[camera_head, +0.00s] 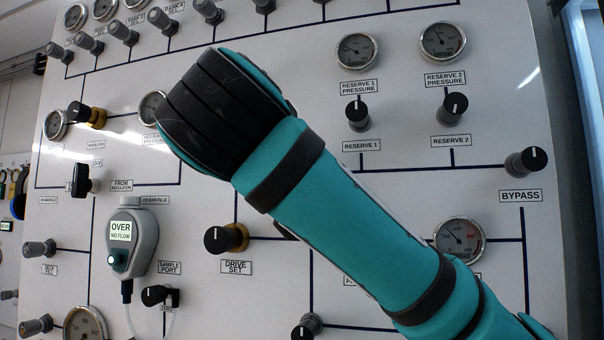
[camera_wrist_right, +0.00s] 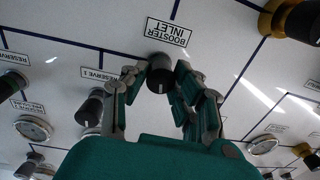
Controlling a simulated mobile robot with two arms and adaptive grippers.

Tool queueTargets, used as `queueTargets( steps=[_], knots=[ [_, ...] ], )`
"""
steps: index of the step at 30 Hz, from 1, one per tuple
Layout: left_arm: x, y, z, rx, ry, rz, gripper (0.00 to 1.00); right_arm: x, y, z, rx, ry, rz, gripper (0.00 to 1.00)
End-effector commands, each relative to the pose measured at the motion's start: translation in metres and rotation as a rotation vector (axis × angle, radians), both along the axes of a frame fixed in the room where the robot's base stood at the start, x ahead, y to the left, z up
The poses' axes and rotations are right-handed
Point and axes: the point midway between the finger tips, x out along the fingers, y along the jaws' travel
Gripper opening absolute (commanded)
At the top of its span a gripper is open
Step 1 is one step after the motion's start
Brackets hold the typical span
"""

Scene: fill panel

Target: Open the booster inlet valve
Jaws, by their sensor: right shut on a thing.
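In the right wrist view, the booster inlet valve is a dark round knob (camera_wrist_right: 159,70) with a white mark, beside an upside-down label reading BOOSTER INLET (camera_wrist_right: 169,33). My right gripper (camera_wrist_right: 165,80) has its fingers on both sides of this knob and is shut on it. In the head view my teal right arm crosses the panel from lower right to upper middle and hides the booster inlet knob and the gripper. My left gripper is not in view.
In the head view the BYPASS knob (camera_head: 525,161), RESERVE 1 knob (camera_head: 357,113), RESERVE 2 knob (camera_head: 453,108) and DRIVE SET knob (camera_head: 226,239) stick out around my arm. Gauges and a grey handheld-like meter (camera_head: 132,240) are also on the white panel.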

Motion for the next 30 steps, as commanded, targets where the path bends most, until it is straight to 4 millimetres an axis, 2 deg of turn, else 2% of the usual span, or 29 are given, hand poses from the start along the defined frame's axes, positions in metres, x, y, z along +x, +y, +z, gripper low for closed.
queueTargets(
  steps=[10,30],
  knots=[
    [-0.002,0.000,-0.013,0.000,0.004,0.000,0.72,0.000,0.001,0.000,-0.311,0.099,0.001,0.00],
    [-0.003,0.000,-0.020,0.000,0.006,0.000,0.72,0.000,0.002,0.000,-0.918,0.296,0.002,0.00]
  ],
)
